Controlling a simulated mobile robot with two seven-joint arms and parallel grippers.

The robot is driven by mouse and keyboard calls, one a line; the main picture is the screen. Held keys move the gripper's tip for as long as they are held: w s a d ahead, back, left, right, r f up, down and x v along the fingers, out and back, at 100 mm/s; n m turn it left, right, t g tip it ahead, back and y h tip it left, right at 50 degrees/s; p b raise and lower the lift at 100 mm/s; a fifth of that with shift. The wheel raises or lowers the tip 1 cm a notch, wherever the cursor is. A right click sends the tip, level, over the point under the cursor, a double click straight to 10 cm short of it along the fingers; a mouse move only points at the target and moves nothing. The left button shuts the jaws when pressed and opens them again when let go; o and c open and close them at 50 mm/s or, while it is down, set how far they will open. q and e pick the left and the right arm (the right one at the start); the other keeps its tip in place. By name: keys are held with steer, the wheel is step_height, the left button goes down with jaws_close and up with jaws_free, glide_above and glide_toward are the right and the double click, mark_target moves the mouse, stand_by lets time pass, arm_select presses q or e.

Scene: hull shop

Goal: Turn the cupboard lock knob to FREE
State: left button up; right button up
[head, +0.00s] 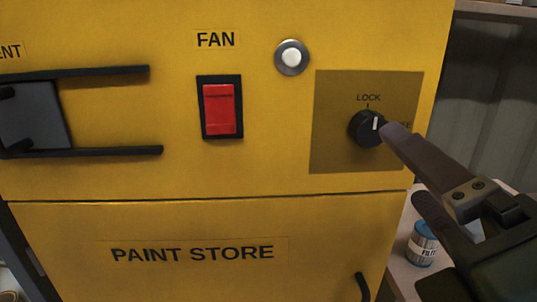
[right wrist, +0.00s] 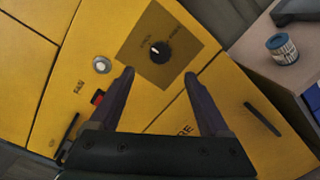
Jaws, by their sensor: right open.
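The black lock knob (head: 366,128) sits on a brownish square plate (head: 338,152) at the upper right of the yellow cupboard (head: 60,230). LOCK is printed above it; a label at its right is partly hidden by my gripper. Its white pointer mark looks near upright, close to the LOCK tick. My right gripper (head: 405,165) is open, with one fingertip close to the knob's right side in the head view. In the right wrist view the knob (right wrist: 159,49) lies beyond the two spread fingers (right wrist: 159,76), with nothing between them. My left gripper is not in view.
A red FAN rocker switch (head: 220,109) and a round white button (head: 291,57) are left of the plate. A dark vent slide (head: 35,115) is at far left. A door handle (head: 362,287) is below. A blue-white can (head: 422,244) stands on a bench at right.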

mark_target(373, 132)
steer(key=w, duration=0.2)
steer(key=w+p, duration=0.1)
steer(key=w, duration=0.5)
steer(key=shift+w+d+p, duration=0.25)
steer(key=shift+d+p, duration=0.05)
steer(key=shift+w, duration=0.65)
jaws_close()
